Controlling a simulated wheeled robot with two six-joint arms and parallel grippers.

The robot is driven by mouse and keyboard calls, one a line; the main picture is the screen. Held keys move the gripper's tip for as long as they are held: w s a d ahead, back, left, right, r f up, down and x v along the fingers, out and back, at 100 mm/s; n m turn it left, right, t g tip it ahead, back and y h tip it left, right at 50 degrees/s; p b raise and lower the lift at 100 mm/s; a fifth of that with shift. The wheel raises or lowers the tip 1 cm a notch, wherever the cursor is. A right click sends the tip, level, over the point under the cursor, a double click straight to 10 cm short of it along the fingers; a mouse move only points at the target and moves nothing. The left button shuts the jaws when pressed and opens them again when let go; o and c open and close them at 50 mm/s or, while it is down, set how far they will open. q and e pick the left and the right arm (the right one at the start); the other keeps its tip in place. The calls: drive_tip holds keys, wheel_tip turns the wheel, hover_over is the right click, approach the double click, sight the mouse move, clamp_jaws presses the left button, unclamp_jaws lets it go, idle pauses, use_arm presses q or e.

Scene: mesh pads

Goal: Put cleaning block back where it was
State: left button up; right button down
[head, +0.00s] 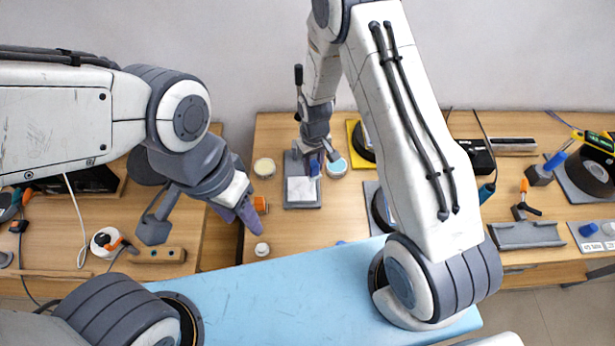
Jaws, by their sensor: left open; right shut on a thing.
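My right gripper (317,158) is over the grey tray (302,206) in the middle of the table. It is shut on a small blue block (315,169), which looks like the cleaning block. The arm hides most of the grip, and I cannot tell whether the block touches the tray. A white square pad (300,190) lies on the tray just in front of the block.
A beige round dish (264,167) and a teal round dish (337,167) flank the tray. An orange cylinder (260,204) and a white cap (262,249) stand near my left gripper. A grey holder (525,235) and tools crowd the right side. A light-blue surface (270,300) lies in front.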

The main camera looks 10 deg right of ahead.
drive_tip(key=s+d+m+b, duration=0.5)
drive_tip(key=s+d+b, duration=0.9)
drive_tip(key=d+b, duration=0.25)
drive_tip(key=w+a+f, duration=0.2)
drive_tip(key=w, duration=0.1)
drive_tip(key=w+a+f+p, duration=0.1)
drive_tip(key=w+a+f, duration=0.1)
drive_tip(key=w+a, duration=0.1)
drive_tip(key=w+a+f, duration=0.2)
drive_tip(key=w+a, duration=0.1)
drive_tip(key=shift+a+f, duration=0.15)
drive_tip(key=shift+f, duration=0.25)
wheel_tip(320, 180, down, 4)
drive_tip(key=shift+r+p, duration=0.15)
drive_tip(key=shift+p, duration=0.5)
drive_tip(key=shift+f, duration=0.25)
